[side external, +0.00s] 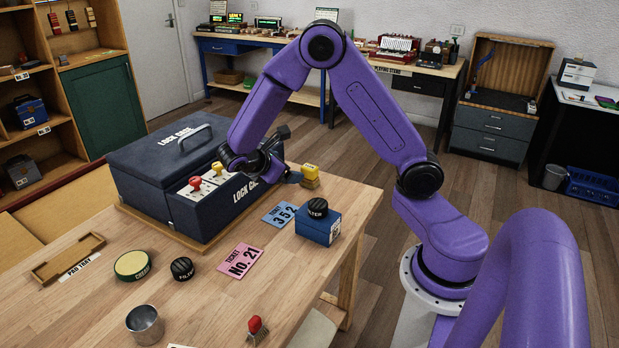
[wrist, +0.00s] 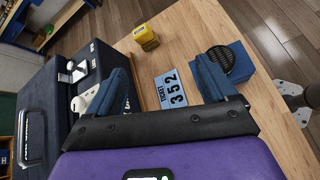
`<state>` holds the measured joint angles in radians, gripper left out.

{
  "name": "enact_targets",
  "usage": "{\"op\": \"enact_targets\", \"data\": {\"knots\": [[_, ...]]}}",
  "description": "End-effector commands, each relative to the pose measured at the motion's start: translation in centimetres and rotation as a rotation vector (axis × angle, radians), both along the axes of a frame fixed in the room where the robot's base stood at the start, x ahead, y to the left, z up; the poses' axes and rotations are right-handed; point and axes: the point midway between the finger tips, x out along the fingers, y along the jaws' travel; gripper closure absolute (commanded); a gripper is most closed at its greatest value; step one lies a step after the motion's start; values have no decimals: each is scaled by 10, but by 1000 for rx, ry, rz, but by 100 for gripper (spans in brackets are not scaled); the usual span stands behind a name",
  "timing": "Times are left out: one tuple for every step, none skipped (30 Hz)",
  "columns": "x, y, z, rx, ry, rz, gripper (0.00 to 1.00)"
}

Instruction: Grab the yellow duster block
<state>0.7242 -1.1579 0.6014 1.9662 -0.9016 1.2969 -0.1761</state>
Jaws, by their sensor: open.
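The yellow duster block (side external: 310,172) rests on the wooden table near its far edge, just right of my gripper (side external: 286,165) in the side external view. In the wrist view the yellow block (wrist: 145,35) is beyond the fingertips and slightly left of the middle between them, apart from both. My gripper (wrist: 162,75) is open with nothing between its blue-padded fingers. In the side external view its near finger comes close to the block's left side in the picture; the exact gap cannot be told.
The dark lock case (side external: 180,160) with red and yellow knobs stands left of my gripper.

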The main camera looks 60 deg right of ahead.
Motion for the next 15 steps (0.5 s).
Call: {"op": "enact_targets", "data": {"knots": [[12, -18, -8, -61, 32, -6, 15], [18, -28, -12, -97, 50, -4, 15], [27, -42, -17, -143, 74, -2, 15], [32, -52, -21, -178, 93, -1, 15], [38, -63, -25, -211, 111, 0, 15], [44, -77, -31, -255, 138, 3, 15], [48, -88, -36, -286, 159, 7, 15], [52, -98, -40, -318, 180, 8, 15], [57, -112, -47, -358, 206, 13, 15], [59, -122, -52, -385, 226, 16, 15], [61, -131, -57, -410, 247, 20, 15], [63, -143, -63, -442, 271, 22, 15], [65, -151, -67, -463, 286, 26, 15], [65, -157, -71, -483, 303, 30, 15], [66, -165, -76, -504, 320, 35, 15]]}}
